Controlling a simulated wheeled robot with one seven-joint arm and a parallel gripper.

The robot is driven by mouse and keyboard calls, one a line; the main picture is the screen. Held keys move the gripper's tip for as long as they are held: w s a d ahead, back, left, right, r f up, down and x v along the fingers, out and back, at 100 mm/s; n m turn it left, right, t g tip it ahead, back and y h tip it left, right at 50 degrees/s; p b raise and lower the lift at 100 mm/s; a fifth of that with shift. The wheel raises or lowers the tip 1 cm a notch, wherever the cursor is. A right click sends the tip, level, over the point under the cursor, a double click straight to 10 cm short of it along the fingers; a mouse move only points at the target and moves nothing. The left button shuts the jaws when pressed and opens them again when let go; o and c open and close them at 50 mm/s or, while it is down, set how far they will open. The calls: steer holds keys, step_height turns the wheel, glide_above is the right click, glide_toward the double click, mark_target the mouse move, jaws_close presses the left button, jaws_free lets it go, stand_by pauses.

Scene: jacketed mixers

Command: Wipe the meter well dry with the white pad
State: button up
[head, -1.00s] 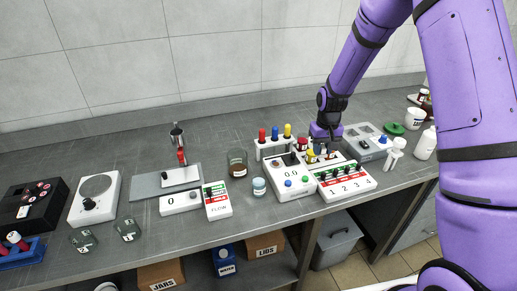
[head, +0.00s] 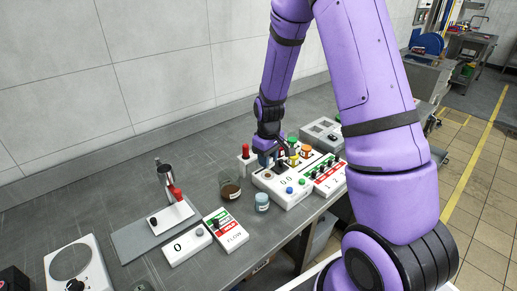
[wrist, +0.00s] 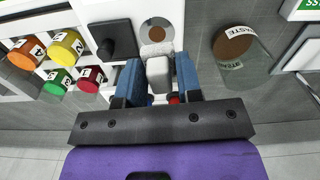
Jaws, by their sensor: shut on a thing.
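The white meter (head: 291,195) stands on the bench; its round well (wrist: 155,30) shows in the wrist view with a brownish middle inside a pale ring. My gripper (wrist: 159,75) has blue fingers shut on the pale grey grip of the white pad (wrist: 157,49). The pad's fuzzy face lies at the near edge of the well and hides part of it; whether it touches the surface I cannot tell. In the head view my gripper (head: 268,162) points down over the meter's left end, and the pad is hard to make out.
A black block (wrist: 115,40) sits just left of the well. Several coloured, numbered caps (wrist: 65,45) stand farther left. A brown-bottomed waste jar (wrist: 236,42) is close on the right. A small blue-labelled jar (head: 262,203) and a flow box (head: 226,231) stand in front.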

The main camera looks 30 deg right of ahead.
mark_target(266, 174)
steer(key=shift+w+d, duration=0.1)
steer(key=shift+f, duration=1.85)
steer(key=shift+f, duration=0.6)
steer(key=shift+d, duration=0.1)
steer(key=shift+s+d+r, duration=0.1)
steer(key=shift+s, duration=0.4)
steer(key=shift+w, duration=0.15)
steer(key=shift+w+a, duration=0.25)
steer(key=shift+w, duration=0.65)
steer(key=shift+s, duration=0.1)
